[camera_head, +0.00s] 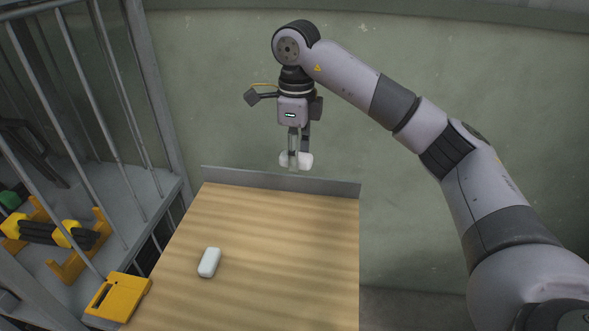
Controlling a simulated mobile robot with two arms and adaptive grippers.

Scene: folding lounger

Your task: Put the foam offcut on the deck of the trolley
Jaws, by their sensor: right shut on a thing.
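My right gripper (295,158) points down and is shut on a small white piece, which looks like the foam offcut (305,160). It shows on both sides of the fingers, which hide its middle. In the picture it sits just above the raised grey lip at the far end of the trolley's wooden deck (290,245). It appears to be held clear of the deck, but its exact height is hard to tell. My left gripper is not in view.
A white rounded block (209,262) lies on the deck's left part. A yellow box (118,297) is at the deck's left edge. A barred grey rack (120,205) with yellow and black items stands on the left. The deck's middle and right are bare. A green wall is behind.

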